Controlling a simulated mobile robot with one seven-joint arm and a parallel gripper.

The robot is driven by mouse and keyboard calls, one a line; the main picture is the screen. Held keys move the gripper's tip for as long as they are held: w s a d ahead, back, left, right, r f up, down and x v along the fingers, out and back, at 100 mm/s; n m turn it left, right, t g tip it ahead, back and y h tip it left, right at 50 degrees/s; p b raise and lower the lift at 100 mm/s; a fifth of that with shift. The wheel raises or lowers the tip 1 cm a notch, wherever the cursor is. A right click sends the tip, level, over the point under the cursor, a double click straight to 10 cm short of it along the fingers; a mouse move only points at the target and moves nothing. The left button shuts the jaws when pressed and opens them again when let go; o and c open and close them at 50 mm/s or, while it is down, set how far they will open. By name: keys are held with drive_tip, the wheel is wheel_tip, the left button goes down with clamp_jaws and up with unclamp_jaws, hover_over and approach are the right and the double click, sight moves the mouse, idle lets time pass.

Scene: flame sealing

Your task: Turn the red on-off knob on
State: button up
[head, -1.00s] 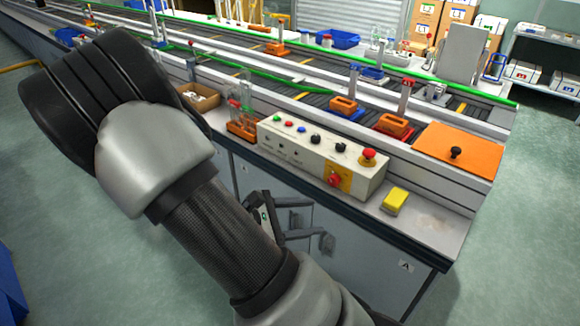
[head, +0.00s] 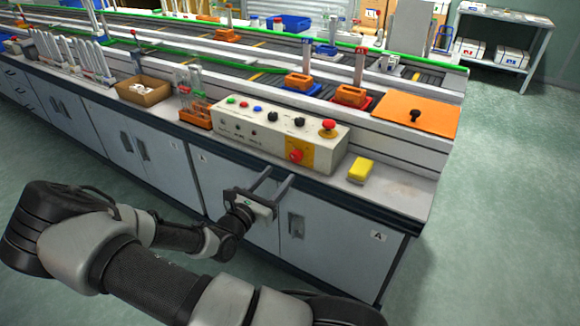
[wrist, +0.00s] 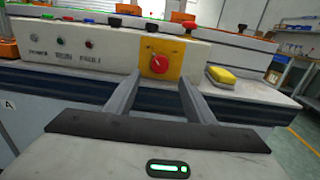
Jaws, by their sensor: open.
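The red on-off knob (head: 296,156) sits on a yellow plate on the front face of the white control box (head: 232,128). In the wrist view the knob (wrist: 158,60) shows between and beyond my fingertips, with a pale mark on its face. My gripper (head: 278,178) is open and empty in front of the bench, a little below and left of the knob in the head view. The fingers point toward the box and appear apart from the knob.
A red mushroom button (head: 328,127) and several coloured buttons are on the box top. A yellow sponge (head: 361,169) lies right of the box. A rack of glass tubes (head: 193,100) stands left. Cabinet doors lie below; floor at right is clear.

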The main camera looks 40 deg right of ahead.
sight(294, 159)
drive_tip(key=b+x, duration=0.1)
drive_tip(key=x, duration=0.7)
drive_tip(key=shift+c, duration=0.4)
drive_tip(key=c, duration=1)
